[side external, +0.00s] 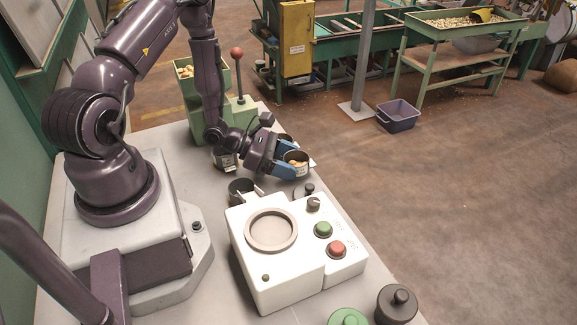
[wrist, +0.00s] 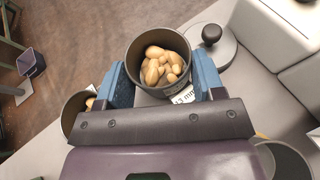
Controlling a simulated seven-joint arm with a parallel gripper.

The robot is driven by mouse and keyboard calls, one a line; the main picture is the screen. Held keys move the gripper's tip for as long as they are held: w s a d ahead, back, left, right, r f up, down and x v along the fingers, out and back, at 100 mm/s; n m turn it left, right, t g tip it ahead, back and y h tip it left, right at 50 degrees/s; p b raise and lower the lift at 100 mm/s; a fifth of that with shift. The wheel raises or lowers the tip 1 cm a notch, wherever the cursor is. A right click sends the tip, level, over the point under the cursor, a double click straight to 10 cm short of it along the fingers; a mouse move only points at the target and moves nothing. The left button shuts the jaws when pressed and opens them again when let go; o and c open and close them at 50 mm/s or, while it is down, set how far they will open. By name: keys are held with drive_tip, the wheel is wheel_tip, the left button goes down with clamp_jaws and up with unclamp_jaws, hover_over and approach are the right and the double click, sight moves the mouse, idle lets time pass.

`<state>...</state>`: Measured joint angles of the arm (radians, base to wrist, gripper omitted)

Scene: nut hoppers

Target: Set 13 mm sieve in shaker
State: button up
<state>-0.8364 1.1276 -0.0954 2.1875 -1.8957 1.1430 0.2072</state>
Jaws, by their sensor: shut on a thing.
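My gripper (side external: 285,168) is shut on a round dark metal sieve (side external: 298,157) with pale nuts in it. In the wrist view the held sieve (wrist: 135,62) is upright between the blue fingers. Its white label (wrist: 183,98) shows "mm" with a number that looks like 13, partly hidden by my gripper. I cannot tell whether it touches the table. The white shaker (side external: 305,268) stands nearer the camera, with an empty round seat (side external: 270,231) on top. The held sieve is beyond the seat, to its upper right.
A labelled sieve (side external: 224,162) and a dark round cup (side external: 240,190) stand left of my gripper. Another cup with nuts (wrist: 68,125) is beside the held one. A knobbed lid (side external: 308,190) lies by the shaker. Green (side external: 348,318) and dark (side external: 397,305) lids lie at the front.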

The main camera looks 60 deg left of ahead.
drive_tip(key=w+r+n+t+y, duration=0.1)
drive_tip(key=w+r+n+y, duration=0.15)
drive_tip(key=r, duration=0.55)
drive_tip(key=w+r+n+t+y, duration=0.1)
drive_tip(key=w+r+y, duration=0.15)
drive_tip(key=r, duration=0.45)
drive_tip(key=w+d+r+h, duration=0.1)
drive_tip(key=w+d+r, duration=0.1)
drive_tip(key=d+r, duration=0.35)
drive_tip(key=w+d+r+h, duration=0.1)
drive_tip(key=w+d+r, duration=0.15)
drive_tip(key=r, duration=0.55)
drive_tip(key=m+g+h, duration=0.9)
drive_tip(key=m+g, duration=0.7)
drive_tip(key=m, duration=0.1)
hover_over(269, 222)
wheel_tip(269, 222, down, 13)
drive_tip(key=shift+m, duration=0.25)
drive_tip(key=shift+f, duration=3.55)
